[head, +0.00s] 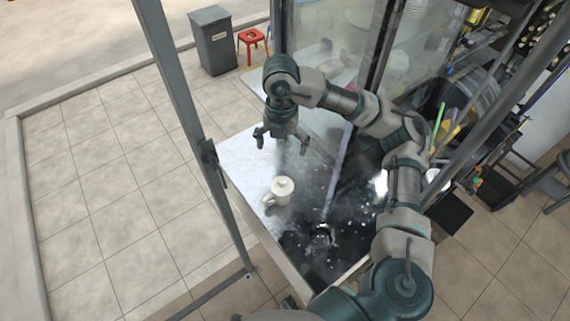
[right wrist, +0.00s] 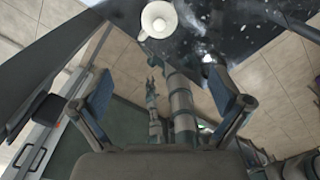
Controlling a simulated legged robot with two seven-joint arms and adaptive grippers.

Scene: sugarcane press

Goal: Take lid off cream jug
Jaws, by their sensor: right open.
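The cream jug (head: 275,198) stands upright on the pale, left part of the counter, its handle toward the lower left. Its lid (head: 283,185), with a small knob, sits on top. In the right wrist view the cream jug (right wrist: 158,19) shows at the top edge, beyond the fingers. My right gripper (head: 281,145) is open and empty. It points down above the counter, farther back than the jug and apart from it. Its spread fingers also show in the right wrist view (right wrist: 163,85). My left gripper cannot be made out in either view.
The counter (head: 235,160) is pale at left and dark and wet at right. A metal post (head: 185,100) rises along its left side, and a glass-sided cabinet (head: 335,45) stands behind. A grey bin (head: 212,42) and red stool (head: 252,40) are on the floor beyond.

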